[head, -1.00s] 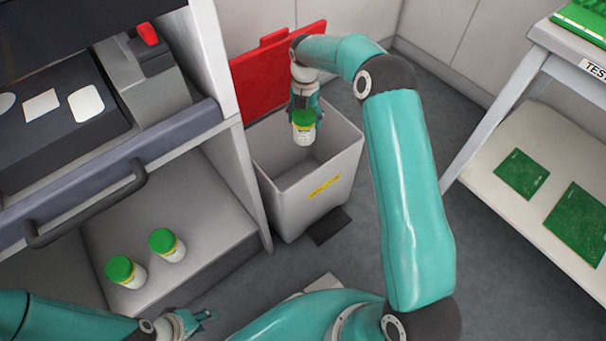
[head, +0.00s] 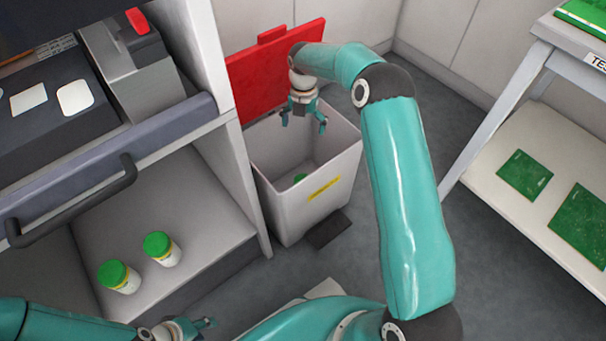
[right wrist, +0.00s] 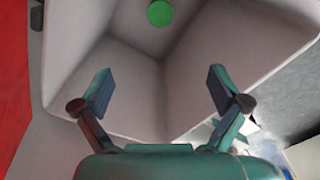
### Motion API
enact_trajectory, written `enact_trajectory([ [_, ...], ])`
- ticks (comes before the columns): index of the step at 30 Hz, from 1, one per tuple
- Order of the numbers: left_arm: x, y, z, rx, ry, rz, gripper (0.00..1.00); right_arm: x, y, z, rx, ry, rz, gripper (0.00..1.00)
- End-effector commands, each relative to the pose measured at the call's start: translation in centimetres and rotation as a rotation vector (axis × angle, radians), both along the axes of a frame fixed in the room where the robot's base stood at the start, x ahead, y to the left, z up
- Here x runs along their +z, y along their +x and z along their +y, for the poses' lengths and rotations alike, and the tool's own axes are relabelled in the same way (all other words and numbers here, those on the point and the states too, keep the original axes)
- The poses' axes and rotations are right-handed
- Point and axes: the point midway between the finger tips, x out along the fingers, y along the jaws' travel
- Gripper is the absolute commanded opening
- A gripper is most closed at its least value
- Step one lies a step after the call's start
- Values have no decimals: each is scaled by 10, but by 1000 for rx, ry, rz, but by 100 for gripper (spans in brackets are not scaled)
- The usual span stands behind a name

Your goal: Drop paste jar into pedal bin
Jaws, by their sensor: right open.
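The paste jar (head: 300,178) lies inside the pedal bin; only part of its green lid shows above the bin's front rim. Its round green lid also shows in the right wrist view (right wrist: 160,13). The pedal bin (head: 294,207) is light grey with a yellow label, and its red lid (head: 272,72) stands open at the back. My right gripper (head: 304,122) is open and empty over the bin's mouth. In the right wrist view its fingers (right wrist: 160,93) are spread wide apart. My left gripper (head: 207,325) is at the bottom left, away from the bin; its finger gap is unclear.
Two green-lidded jars (head: 119,277) (head: 162,249) stand on the lower shelf of the grey unit at left. A dark handle (head: 75,205) juts from that unit. A white trolley (head: 545,215) with green boards stands at right. Grey floor lies between.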

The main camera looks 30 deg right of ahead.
Motion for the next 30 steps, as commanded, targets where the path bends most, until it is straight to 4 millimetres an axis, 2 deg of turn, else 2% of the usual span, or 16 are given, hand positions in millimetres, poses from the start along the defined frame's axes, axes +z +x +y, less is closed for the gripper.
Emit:
enact_trajectory([
  [4, 0, 0, 0, 0, 0, 0, 40, -1, -1, 0, 0, 0, 3, 98],
  [8, 0, 0, 0, 0, 0, 0, 40, 8, 0, 0, 0, 0, 0, 98],
  [14, 0, 0, 0, 0, 0, 0, 40, 40, 1, 0, 1, -1, -3, 98],
  [21, 0, 0, 0, 0, 0, 0, 40, 88, 1, 0, -1, 0, -4, 98],
  [25, 0, 0, 0, 0, 0, 0, 40, 106, 1, 0, -1, -1, -1, 98],
  [30, 0, 0, 0, 0, 0, 0, 40, 118, 0, -1, -2, 0, 0, 98],
])
